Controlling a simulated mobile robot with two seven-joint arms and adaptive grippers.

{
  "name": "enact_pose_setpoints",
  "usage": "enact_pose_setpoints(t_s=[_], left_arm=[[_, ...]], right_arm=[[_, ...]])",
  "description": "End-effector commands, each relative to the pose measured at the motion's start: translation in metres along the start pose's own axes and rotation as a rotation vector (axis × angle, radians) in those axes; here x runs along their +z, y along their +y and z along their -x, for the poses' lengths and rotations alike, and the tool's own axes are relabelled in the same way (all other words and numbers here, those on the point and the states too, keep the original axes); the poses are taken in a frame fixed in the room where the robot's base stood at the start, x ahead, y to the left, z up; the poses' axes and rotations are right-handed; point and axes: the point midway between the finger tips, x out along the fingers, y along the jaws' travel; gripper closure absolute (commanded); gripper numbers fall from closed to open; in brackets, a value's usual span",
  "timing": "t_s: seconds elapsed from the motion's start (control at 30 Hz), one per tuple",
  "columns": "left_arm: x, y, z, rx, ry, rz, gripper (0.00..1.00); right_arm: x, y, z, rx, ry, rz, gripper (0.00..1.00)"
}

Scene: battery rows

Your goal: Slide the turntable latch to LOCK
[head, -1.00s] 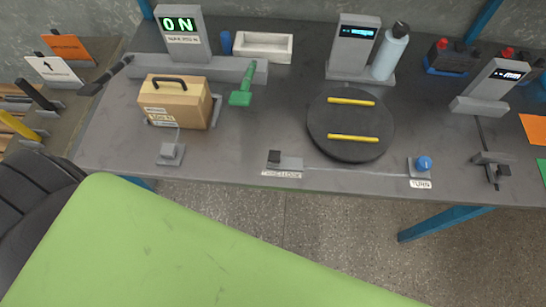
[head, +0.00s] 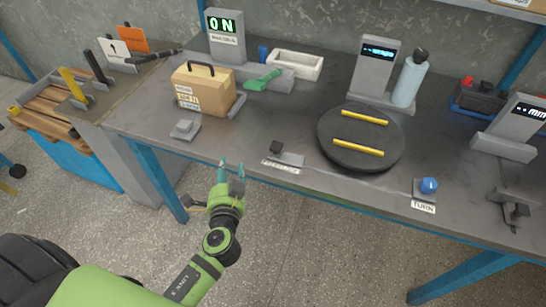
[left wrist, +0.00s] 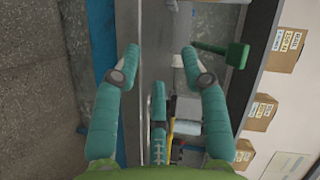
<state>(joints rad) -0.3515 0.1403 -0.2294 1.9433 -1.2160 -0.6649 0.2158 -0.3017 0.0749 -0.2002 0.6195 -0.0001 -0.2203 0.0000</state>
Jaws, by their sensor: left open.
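The turntable latch (head: 288,157) is a small grey block with a black knob (head: 277,146) near the table's front edge, behind a white label (head: 281,168) too small to read well. The knob is at the left end of the block. The round dark turntable (head: 343,155) with two yellow strips is right of it. My left gripper (head: 231,166) is open and empty, just in front of the table edge, left of the latch and apart from it. In the left wrist view its teal fingers (left wrist: 160,58) are spread; I cannot make out the latch there. My right gripper is not in view.
A cardboard box (head: 200,88) with a handle and a small grey block (head: 185,130) stand on the table to the left. A green handle (head: 262,82) lies behind. A blue knob (head: 429,185) is at the front right. The tabletop around the latch is clear.

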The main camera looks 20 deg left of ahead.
Motion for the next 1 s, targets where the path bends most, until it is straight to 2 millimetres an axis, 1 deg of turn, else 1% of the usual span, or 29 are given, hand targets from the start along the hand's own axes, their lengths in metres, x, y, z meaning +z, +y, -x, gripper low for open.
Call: enact_pose_setpoints(t_s=[0.03, 0.17, 0.3, 0.4, 0.5, 0.57, 0.67, 0.9, 1.0], left_arm=[[-0.01, -0.001, -0.003, -0.02, 0.045, -0.043, 0.56], [-0.039, 0.003, -0.007, -0.062, 0.176, -0.176, 0.56], [-0.071, 0.018, -0.007, -0.086, 0.326, -0.339, 0.56], [-0.086, 0.029, -0.005, -0.089, 0.404, -0.432, 0.56], [-0.093, 0.035, -0.005, -0.088, 0.441, -0.479, 0.56], [-0.096, 0.036, -0.008, -0.089, 0.449, -0.489, 0.56], [-0.102, 0.035, -0.018, -0.09, 0.45, -0.492, 0.56], [-0.118, 0.037, -0.051, -0.089, 0.448, -0.49, 0.56], [-0.122, 0.038, -0.061, -0.089, 0.448, -0.49, 0.56]], right_arm=[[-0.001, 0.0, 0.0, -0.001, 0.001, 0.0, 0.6], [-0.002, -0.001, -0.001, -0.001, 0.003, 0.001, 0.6], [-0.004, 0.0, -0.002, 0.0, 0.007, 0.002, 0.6], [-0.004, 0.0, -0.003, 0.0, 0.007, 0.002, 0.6], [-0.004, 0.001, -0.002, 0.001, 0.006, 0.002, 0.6], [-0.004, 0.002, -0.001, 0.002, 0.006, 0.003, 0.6], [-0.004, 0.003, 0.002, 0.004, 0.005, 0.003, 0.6], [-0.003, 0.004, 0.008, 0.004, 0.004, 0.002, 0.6], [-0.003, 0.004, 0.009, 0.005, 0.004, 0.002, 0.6]])
